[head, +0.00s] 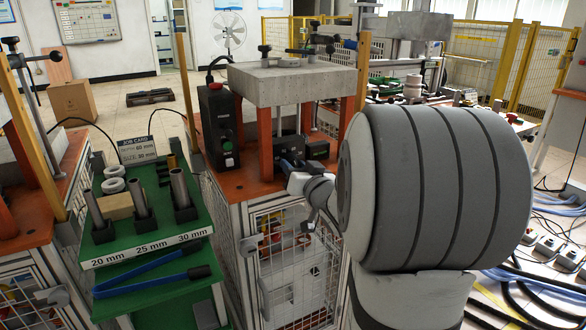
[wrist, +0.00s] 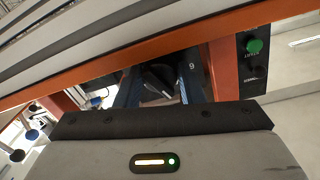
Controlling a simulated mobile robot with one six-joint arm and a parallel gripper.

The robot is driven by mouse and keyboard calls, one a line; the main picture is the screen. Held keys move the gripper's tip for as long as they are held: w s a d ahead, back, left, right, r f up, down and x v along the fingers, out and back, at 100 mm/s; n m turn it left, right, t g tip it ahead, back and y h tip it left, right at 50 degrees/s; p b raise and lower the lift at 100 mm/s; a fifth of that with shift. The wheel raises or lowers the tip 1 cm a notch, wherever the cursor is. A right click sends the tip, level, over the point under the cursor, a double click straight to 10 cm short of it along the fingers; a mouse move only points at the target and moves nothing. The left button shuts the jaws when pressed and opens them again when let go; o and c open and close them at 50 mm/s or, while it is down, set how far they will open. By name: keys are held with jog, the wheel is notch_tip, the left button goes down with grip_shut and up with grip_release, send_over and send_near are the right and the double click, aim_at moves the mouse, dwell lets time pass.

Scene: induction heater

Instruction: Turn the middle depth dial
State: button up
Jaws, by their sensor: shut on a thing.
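The middle depth dial (wrist: 157,77) shows in the wrist view as a small dark knob under the heater's block. My gripper (wrist: 160,88) reaches in with its blue fingers on either side of the dial and is shut on it. In the head view my gripper (head: 291,168) is at the front of the orange heater table, in front of dark boxes (head: 317,150) under the grey block (head: 290,84). The dial itself is hidden there by my gripper and arm. Its pointer setting cannot be read; a pale mark like a 9 shows beside it.
Orange legs (head: 266,145) hold up the block close around my gripper. A black control box with a green button (head: 227,145) stands left.

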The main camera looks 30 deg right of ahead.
jog(key=shift+a, duration=0.1)
dwell(0.6)
jog(key=shift+n+b, duration=0.5)
jog(key=n+b, duration=0.4)
jog(key=shift+f, duration=0.15)
jog(key=shift+d+r+n+b, duration=0.1)
jog(key=shift+n+b, duration=0.65)
jog(key=shift+n, duration=0.25)
jog(key=shift+d+r+n+b, duration=0.1)
jog(key=shift+n+b, duration=0.6)
jog(key=shift+n, duration=0.3)
jog(key=o, duration=1)
